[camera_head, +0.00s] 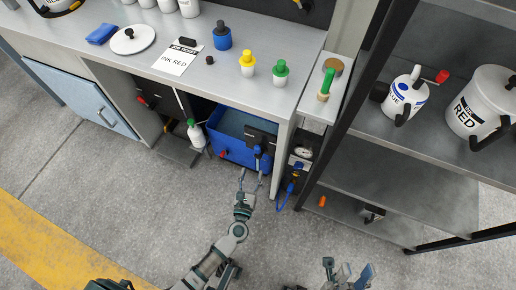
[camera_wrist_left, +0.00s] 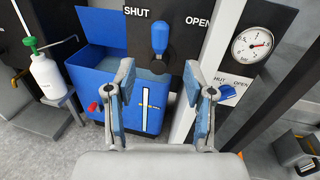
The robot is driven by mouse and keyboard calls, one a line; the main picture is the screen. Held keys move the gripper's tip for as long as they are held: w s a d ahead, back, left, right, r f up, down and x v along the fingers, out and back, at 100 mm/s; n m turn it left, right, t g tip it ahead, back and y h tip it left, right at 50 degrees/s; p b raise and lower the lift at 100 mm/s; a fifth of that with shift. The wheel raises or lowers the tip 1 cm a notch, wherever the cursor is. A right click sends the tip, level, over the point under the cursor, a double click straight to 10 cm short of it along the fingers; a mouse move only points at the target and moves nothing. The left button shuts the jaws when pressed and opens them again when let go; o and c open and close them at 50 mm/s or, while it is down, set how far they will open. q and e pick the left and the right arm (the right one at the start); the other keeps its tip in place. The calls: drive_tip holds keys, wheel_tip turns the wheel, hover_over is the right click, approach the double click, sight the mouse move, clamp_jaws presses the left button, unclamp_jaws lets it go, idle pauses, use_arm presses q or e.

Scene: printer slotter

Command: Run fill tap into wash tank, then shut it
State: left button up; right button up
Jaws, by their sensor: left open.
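The blue wash tank (camera_head: 226,146) sits in the bay under the counter; in the left wrist view its front wall (camera_wrist_left: 125,115) carries a white level strip (camera_wrist_left: 147,112) with a yellow mark. The blue fill tap handle (camera_wrist_left: 160,38) stands on a black plate marked SHUT at left and OPEN at right, and its lever looks roughly upright between the words. It also shows in the head view (camera_head: 258,154). My left gripper (camera_head: 253,182) is open and empty, its fingers (camera_wrist_left: 158,82) apart just in front of and below the handle. My right gripper (camera_head: 346,270) is open and empty at the bottom.
A red tap (camera_wrist_left: 93,106) is low on the tank. A gauge (camera_wrist_left: 252,44) and another blue SHUT/OPEN valve (camera_wrist_left: 226,90) are to the right. A white spray bottle (camera_wrist_left: 47,76) stands left. A shelf rack (camera_head: 350,185) borders the right; the floor in front is clear.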

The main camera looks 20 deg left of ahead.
sight(257, 153)
use_arm(q)
drive_tip(key=w, duration=0.3)
drive_tip(key=w+a, duration=0.1)
drive_tip(key=w, duration=0.3)
drive_tip(key=w+b, duration=0.1)
drive_tip(key=w, duration=0.2)
drive_tip(key=shift+w+a+f, duration=0.15)
drive_tip(key=shift+a, duration=0.15)
drive_tip(key=shift+w+a, duration=0.1)
drive_tip(key=shift+w, duration=0.35)
clamp_jaws()
